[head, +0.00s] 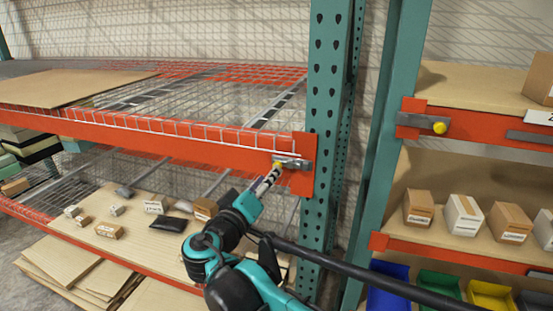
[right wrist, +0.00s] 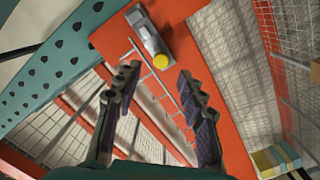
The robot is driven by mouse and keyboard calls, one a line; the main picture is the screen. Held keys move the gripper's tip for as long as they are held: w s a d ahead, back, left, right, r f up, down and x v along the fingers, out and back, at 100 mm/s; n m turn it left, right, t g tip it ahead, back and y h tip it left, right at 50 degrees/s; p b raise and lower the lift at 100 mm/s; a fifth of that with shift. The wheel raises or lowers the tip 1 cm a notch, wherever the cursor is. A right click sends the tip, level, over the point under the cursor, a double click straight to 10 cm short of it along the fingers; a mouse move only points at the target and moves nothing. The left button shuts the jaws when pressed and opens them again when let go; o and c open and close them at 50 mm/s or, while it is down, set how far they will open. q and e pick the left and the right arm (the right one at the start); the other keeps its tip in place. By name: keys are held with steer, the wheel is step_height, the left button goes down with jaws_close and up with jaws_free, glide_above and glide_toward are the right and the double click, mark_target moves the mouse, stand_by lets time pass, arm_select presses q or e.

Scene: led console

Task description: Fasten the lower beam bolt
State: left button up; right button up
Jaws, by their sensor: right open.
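A yellow bolt head (right wrist: 160,61) sits on a grey metal latch plate (right wrist: 145,34) at the end of an orange beam (right wrist: 215,110). In the head view this plate (head: 293,163) lies at the beam's right end, against the teal upright. The yellow of the bolt (head: 278,167) shows at the plate's left part, partly covered by my right gripper (head: 269,178). In the right wrist view my right gripper (right wrist: 157,72) is open and empty. The bolt appears between and just beyond its fingertips, with no contact that I can make out. My left gripper is not in view.
The teal perforated upright (head: 326,85) stands just right of the beam end. Another yellow bolt (head: 440,128) sits on the right bay's beam. A lower shelf (head: 135,215) holds small boxes. Coloured bins (head: 438,284) stand at the lower right.

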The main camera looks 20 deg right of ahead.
steer(key=x, duration=0.7)
steer(key=shift+f+p, duration=0.15)
steer(key=shift+p, duration=0.2)
jaws_close()
